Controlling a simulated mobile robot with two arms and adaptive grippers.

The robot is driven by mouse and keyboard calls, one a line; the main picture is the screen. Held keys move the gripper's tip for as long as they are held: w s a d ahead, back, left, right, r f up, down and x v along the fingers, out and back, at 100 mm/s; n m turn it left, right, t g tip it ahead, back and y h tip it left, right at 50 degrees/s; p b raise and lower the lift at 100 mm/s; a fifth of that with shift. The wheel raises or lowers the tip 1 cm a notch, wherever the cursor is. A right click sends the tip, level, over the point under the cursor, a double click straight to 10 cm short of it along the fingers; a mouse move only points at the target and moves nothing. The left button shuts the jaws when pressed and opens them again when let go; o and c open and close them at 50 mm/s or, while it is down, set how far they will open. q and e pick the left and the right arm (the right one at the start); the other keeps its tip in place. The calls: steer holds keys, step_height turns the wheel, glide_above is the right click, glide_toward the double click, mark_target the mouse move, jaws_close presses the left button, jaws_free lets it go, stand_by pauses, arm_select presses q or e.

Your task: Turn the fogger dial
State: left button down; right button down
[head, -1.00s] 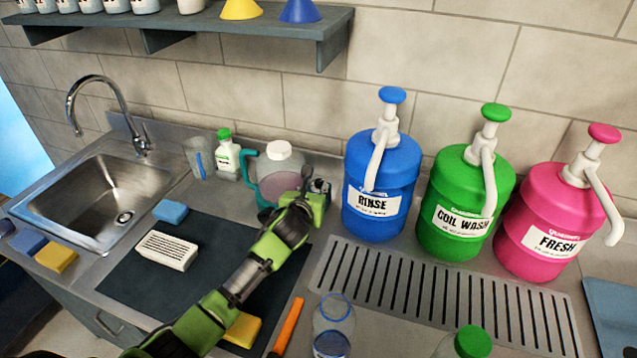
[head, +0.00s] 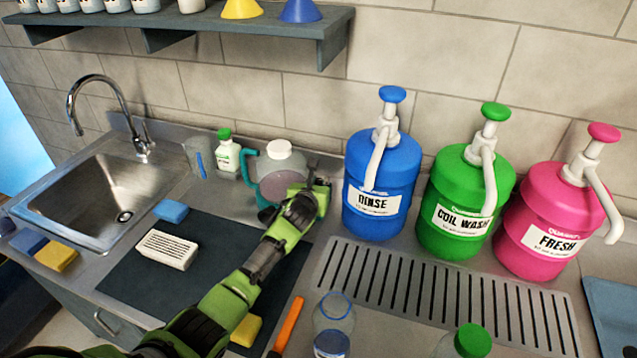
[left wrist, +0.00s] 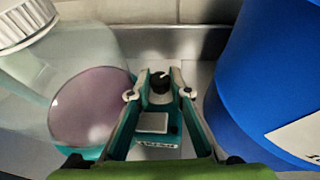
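The fogger has a clear tank with a white cap and a teal handle and base (head: 250,165), and stands at the back of the counter. Its small black dial with a pale pointer mark (left wrist: 160,82) shows in the left wrist view, above a grey panel. My left gripper (head: 318,186) reaches in beside the tank and hides the dial from the head view. In the left wrist view its two fingers (left wrist: 160,78) flank the dial, one on each side, with seemingly narrow gaps. My right gripper is in neither view.
The blue RINSE jug (head: 381,185) stands close on the gripper's right, with green (head: 465,205) and pink (head: 548,220) jugs beyond. A dark mat (head: 200,285) with a white brush block (head: 167,249) lies in front. A sink (head: 110,195) is at left.

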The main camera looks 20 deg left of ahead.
arm_select(q)
steer(key=shift+f, duration=0.1)
steer(key=shift+d+f+n+y+b, duration=0.15)
steer(key=shift+n+y+b, duration=0.2)
steer(key=shift+n+y, duration=0.35)
steer(key=shift+n+g+y+b, duration=0.35)
steer(key=shift+n+g+y, duration=0.15)
steer(key=shift+n+y, duration=0.5)
steer(key=c, duration=2.1)
jaws_free()
steer(key=shift+c, duration=0.2)
steer(key=shift+r, duration=0.2)
steer(key=v, duration=1.2)
